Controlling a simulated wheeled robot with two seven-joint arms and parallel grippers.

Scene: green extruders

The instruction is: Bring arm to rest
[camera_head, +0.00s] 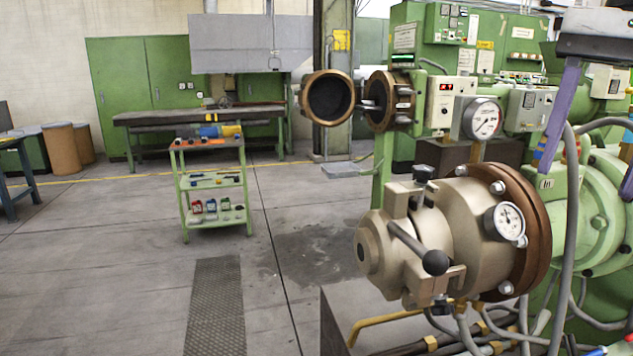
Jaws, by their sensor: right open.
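My right gripper (586,165) hangs down from the upper right corner, partly cut off by the picture's right edge. Its long purple finger shows in front of the green machine, and the jaws are open with nothing seen held between them. My left gripper is not in view. The beige extruder head (445,235) with a brown flange, a lever with a black knob and a round gauge is below and left of my right gripper. I cannot tell from this view how far the purple finger is from the machine behind it.
The green extruder body (560,225) with hoses and pipes fills the right side. A round gauge (482,119) and an open brown ring flange (328,98) stand farther back. A green trolley (214,180) with tools and bottles stands left of centre. The floor (110,260) at left is clear.

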